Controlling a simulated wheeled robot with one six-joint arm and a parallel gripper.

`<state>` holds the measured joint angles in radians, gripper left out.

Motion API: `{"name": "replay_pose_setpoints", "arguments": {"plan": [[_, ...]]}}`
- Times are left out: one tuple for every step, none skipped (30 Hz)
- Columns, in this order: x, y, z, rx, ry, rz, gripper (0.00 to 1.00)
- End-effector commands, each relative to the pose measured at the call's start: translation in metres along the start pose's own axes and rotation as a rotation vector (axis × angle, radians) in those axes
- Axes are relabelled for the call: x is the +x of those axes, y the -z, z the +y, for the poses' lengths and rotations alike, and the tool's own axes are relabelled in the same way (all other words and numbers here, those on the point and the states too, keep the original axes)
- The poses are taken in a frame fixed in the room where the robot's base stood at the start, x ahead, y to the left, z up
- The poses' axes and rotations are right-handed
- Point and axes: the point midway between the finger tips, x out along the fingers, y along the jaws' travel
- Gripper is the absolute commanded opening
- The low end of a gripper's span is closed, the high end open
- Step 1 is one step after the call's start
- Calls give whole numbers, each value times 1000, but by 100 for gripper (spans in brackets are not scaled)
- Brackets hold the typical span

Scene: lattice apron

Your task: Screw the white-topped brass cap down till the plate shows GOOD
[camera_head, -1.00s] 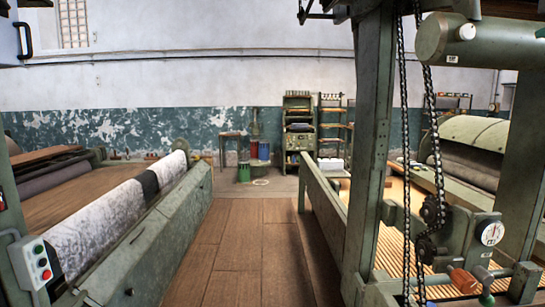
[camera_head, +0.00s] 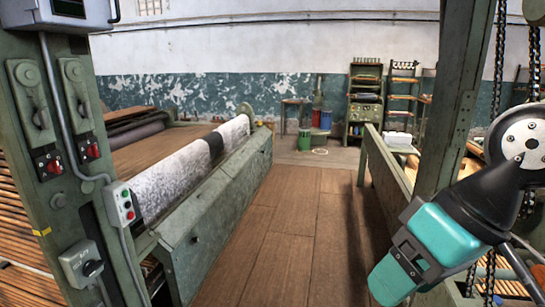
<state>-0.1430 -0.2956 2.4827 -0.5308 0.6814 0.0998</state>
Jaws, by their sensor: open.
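I cannot make out the white-topped brass cap or the plate in this view. A teal and black part of my own arm (camera_head: 440,240) fills the lower right, in front of the right-hand machine. It hides much of that machine's lower end. My gripper's fingers do not show.
A green loom post (camera_head: 70,130) with red switches and a push-button box (camera_head: 121,205) stands close on the left. A fabric roll (camera_head: 180,178) lies beyond it. A clear wooden aisle (camera_head: 285,230) runs to shelves (camera_head: 364,100). A green post (camera_head: 452,100) and chains (camera_head: 498,70) stand right.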

Motion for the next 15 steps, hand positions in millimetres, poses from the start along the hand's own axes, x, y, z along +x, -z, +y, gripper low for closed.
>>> {"name": "replay_pose_setpoints", "arguments": {"plan": [[8,-16,-8,-59,4,-53,65],[12,-24,-11,-86,5,-78,65],[15,-32,-14,-114,6,-105,65],[16,-36,-14,-131,6,-119,65],[18,-40,-15,-142,6,-131,65],[19,-43,-16,-153,6,-141,65],[19,-44,-16,-158,6,-145,65],[19,-45,-16,-160,6,-147,65],[20,-45,-16,-161,6,-147,65],[19,-45,-16,-160,6,-147,65],[19,-45,-16,-159,6,-146,65],[19,-44,-16,-159,6,-145,65],[19,-44,-16,-158,6,-145,65],[19,-44,-16,-158,6,-145,65],[19,-44,-16,-158,6,-144,65]]}}
